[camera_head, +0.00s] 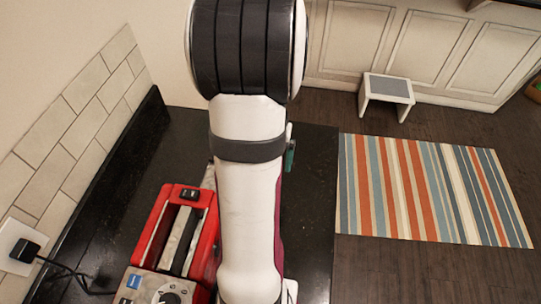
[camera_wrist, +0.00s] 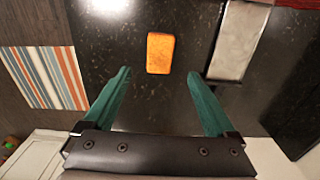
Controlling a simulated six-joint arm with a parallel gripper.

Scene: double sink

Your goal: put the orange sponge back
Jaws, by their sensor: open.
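The orange sponge (camera_wrist: 160,54) lies flat on the black counter in the wrist view, past my fingertips and roughly between their lines. My gripper (camera_wrist: 160,78) is open, with its two green fingers spread wide and nothing between them. The sponge is apart from both fingers. In the head view my white arm hides the sponge and most of my gripper; only a bit of green finger (camera_head: 290,155) shows at the arm's right side. I cannot make out the sponge's holder or the sink in either view.
A red toaster (camera_head: 208,235) stands on the black counter (camera_head: 313,200) left of my arm. A grey-white slab-like object (camera_wrist: 240,42) lies right of the sponge in the wrist view. A striped rug (camera_head: 430,190) and a small stool (camera_head: 388,90) are on the floor beyond the counter edge.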

